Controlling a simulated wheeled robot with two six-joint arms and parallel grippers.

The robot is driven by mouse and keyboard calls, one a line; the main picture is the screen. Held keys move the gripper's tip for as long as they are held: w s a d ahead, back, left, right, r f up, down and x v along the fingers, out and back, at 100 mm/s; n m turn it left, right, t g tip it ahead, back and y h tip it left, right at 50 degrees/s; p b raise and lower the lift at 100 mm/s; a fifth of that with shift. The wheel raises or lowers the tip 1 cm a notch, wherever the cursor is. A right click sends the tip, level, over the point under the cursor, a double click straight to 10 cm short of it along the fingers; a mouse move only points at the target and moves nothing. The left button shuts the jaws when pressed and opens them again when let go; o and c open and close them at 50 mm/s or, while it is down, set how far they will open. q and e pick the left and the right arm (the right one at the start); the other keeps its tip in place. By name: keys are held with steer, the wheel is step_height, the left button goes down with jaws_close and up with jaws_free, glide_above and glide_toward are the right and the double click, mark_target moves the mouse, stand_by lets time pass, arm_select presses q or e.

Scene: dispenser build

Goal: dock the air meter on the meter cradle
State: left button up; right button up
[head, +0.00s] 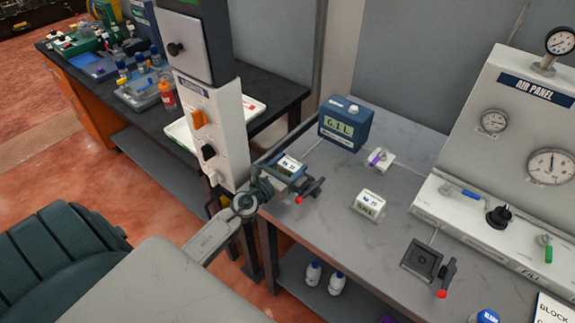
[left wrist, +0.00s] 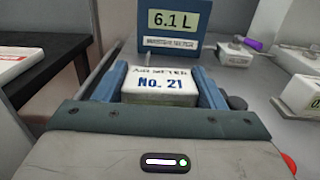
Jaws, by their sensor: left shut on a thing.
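My left gripper (head: 289,168) is shut on a white air meter (head: 289,164) at the left end of the grey bench. In the left wrist view the air meter (left wrist: 160,86) reads "No. 21" and sits between the two blue fingers. A dark lever with a red tip (head: 310,190) stands just right of the gripper; what lies under the meter is hidden. A dark square cradle (head: 422,260) with a similar red-tipped lever lies empty farther right. A second white meter-like box (head: 369,204) stands on the bench between them. My right gripper is not in view.
A blue display box (head: 346,124) stands behind the gripper and reads "6.1 L" in the wrist view. A small white block with a purple lever (head: 377,159) is beside it. The air panel (head: 530,150) fills the right. A white column (head: 212,130) stands close left of the gripper.

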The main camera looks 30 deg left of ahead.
arm_select(q)
steer(key=o, duration=0.9)
steer(key=shift+a+f, duration=0.1)
steer(key=shift+c, duration=0.2)
steer(key=o, duration=0.3)
steer(key=shift+o, duration=0.7)
steer(key=shift+d+r, duration=0.2)
steer(key=shift+d, duration=0.05)
steer(key=shift+s+a+f, duration=0.1)
steer(key=shift+s+a, duration=0.05)
steer(key=shift+s, duration=0.15)
steer(key=s+b, duration=0.1)
steer(key=s, duration=0.2)
steer(key=s+b, duration=0.1)
steer(key=s, duration=0.3)
steer(key=s+b, duration=0.1)
steer(key=s, duration=0.2)
steer(key=shift+s+a+b, duration=0.3)
steer(key=shift+a, duration=0.05)
steer(key=shift+s, duration=0.45)
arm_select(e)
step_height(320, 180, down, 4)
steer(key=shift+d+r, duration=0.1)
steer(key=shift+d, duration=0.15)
